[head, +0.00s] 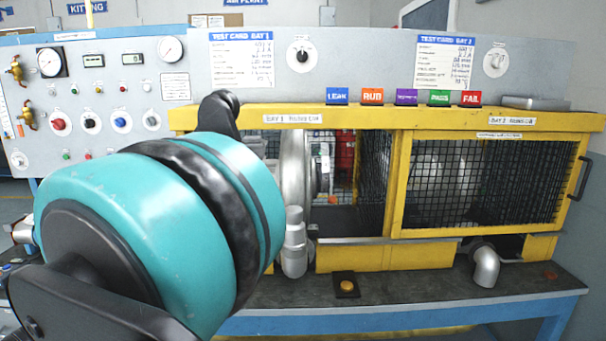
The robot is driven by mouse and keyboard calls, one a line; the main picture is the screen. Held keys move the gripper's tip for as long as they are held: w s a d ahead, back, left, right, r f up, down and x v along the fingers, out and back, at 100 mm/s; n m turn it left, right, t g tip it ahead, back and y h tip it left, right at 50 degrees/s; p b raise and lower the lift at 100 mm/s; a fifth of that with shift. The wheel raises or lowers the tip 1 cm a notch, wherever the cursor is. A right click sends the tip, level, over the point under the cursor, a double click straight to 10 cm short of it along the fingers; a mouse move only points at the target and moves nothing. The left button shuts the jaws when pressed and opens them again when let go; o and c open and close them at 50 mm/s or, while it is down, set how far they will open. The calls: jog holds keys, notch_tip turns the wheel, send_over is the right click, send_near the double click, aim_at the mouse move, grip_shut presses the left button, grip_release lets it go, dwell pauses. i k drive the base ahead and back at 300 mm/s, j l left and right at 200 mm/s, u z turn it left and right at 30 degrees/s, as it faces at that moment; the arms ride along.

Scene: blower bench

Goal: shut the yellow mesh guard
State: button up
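The yellow mesh guard (397,185) is a yellow-framed panel with black wire mesh on the bench enclosure. Its mesh covers the front of the right bay, and a dark handle (580,178) stands at the far right edge. The visible part of the left bay's front is uncovered, showing a grey blower housing (296,170) and an inner mesh wall. My teal and black arm hides the left end of this bay. My gripper is not in view.
A grey pipe fitting (294,245) stands before the left bay, and a pipe elbow (486,265) is at the right front. An amber button (346,286) sits on the dark bench top (420,300). Coloured tags line the shelf above. A gauge panel (110,85) is at left.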

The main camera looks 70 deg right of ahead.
aim_at(407, 135)
jog(key=z, duration=3.75)
